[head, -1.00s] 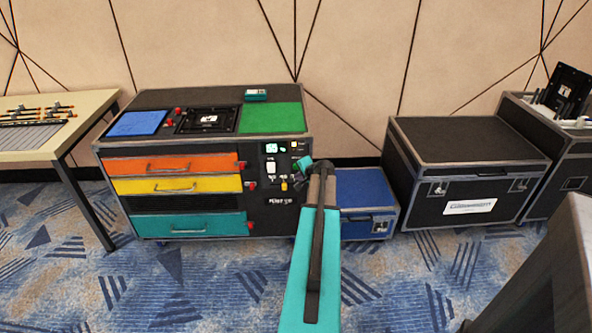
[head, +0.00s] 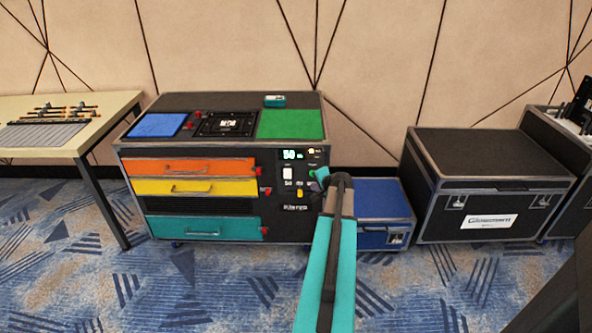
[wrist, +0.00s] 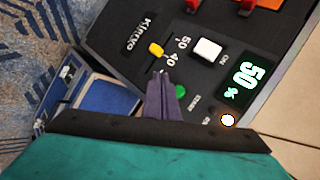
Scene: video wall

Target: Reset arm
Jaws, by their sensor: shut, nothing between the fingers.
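My gripper (head: 322,177) is in front of the control panel (head: 292,222) at the right of a black drawer cabinet. In the wrist view my gripper (wrist: 164,76) shows as two purple-grey fingers closed together, with nothing between them. Its tips point at the panel beside a green button (wrist: 180,91), which it partly hides. I cannot tell whether they touch the panel. The panel has a yellow slider knob (wrist: 156,49), a white switch (wrist: 207,50), a lit display (wrist: 247,80) reading 50 % and a glowing lamp (wrist: 228,120).
The cabinet has orange (head: 190,166), yellow (head: 188,187) and teal (head: 200,228) drawers, all closed. A blue case (head: 372,200) and a large black case (head: 490,155) stand to the right. A table (head: 60,150) stands left. Carpet in front is open.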

